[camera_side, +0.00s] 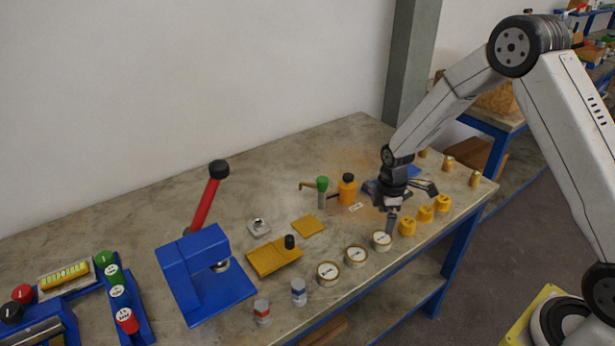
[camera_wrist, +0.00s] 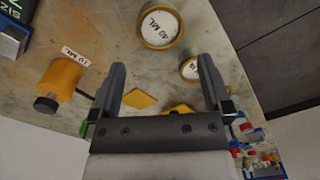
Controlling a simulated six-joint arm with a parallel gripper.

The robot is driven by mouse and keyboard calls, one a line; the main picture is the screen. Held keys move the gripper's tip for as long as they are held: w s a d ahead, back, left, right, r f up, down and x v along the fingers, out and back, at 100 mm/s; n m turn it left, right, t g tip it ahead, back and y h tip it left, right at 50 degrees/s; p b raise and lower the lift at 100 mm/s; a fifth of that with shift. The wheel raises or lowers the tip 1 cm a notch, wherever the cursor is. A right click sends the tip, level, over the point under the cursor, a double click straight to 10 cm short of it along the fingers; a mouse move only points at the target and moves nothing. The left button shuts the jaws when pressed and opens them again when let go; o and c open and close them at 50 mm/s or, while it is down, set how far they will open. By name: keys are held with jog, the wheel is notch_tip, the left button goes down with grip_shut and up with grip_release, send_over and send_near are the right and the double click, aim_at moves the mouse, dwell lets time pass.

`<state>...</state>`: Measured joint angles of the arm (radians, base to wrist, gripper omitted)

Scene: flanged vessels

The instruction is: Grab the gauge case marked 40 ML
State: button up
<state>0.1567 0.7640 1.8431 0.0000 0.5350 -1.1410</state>
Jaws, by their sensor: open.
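The gauge case marked 40 ML (camera_wrist: 160,24) is a round case with a tan rim and a white face, at the top of the wrist view. It appears to be the rightmost of three round cases (camera_side: 382,241) in the side view, where its print is too small to read. A second round case (camera_wrist: 187,69) is partly hidden by a finger in the wrist view. My gripper (camera_side: 408,207) is open and empty, above the table close to the rightmost case.
Yellow knobs (camera_side: 426,214) stand right of the cases along the front edge. An orange bottle (camera_side: 347,190) with a 10 ML label (camera_wrist: 75,56) beside it stands behind. A yellow block (camera_side: 273,257) and a blue press (camera_side: 205,272) are left. Bare tabletop lies at back left.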

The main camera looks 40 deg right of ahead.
aim_at(381, 237)
jog(key=shift+f, duration=1.25)
jog(key=shift+f, duration=0.1)
jog(key=shift+f, duration=2.5)
jog(key=c, duration=1.3)
jog(key=shift+o, duration=0.2)
jog(key=shift+w+r, duration=0.1)
jog(key=shift+r, duration=0.05)
